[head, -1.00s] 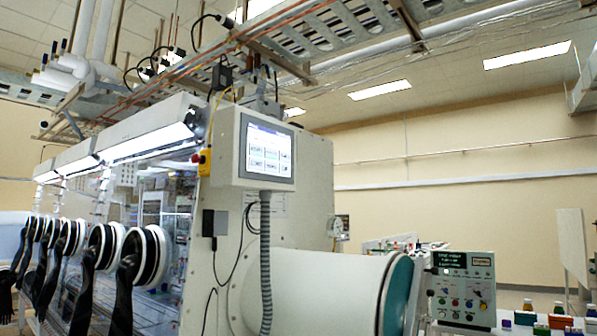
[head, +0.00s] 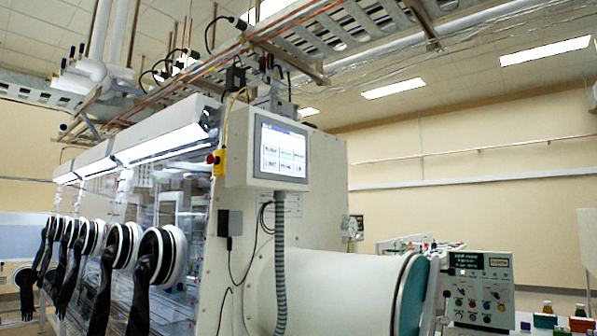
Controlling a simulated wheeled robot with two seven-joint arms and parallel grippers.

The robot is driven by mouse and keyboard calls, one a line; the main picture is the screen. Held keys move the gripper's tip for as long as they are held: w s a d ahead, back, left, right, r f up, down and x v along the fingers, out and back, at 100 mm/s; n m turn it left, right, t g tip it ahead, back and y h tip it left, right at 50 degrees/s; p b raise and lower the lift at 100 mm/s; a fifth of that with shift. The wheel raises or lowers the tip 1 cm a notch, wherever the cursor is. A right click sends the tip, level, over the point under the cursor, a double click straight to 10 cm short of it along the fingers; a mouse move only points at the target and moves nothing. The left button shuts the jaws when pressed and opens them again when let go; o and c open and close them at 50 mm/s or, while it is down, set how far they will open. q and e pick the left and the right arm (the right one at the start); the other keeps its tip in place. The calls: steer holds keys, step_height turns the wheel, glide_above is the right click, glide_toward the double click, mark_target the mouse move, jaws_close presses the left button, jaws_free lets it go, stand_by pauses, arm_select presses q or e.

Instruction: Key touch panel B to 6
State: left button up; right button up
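A touch panel (head: 283,150) with a lit screen is mounted in a pale housing on the end wall of the glovebox, near the middle of the head view. Its screen shows two rows of small buttons. The labels are too small to read, and I cannot tell whether this is panel B. Neither of my grippers shows in the view.
The glovebox (head: 160,210) with several black gloves runs off to the left. A large white cylinder with a teal end (head: 411,295) sticks out below the panel. A control box (head: 480,290) with knobs and several bottles stand at the lower right. A grey corrugated hose (head: 280,260) hangs under the panel.

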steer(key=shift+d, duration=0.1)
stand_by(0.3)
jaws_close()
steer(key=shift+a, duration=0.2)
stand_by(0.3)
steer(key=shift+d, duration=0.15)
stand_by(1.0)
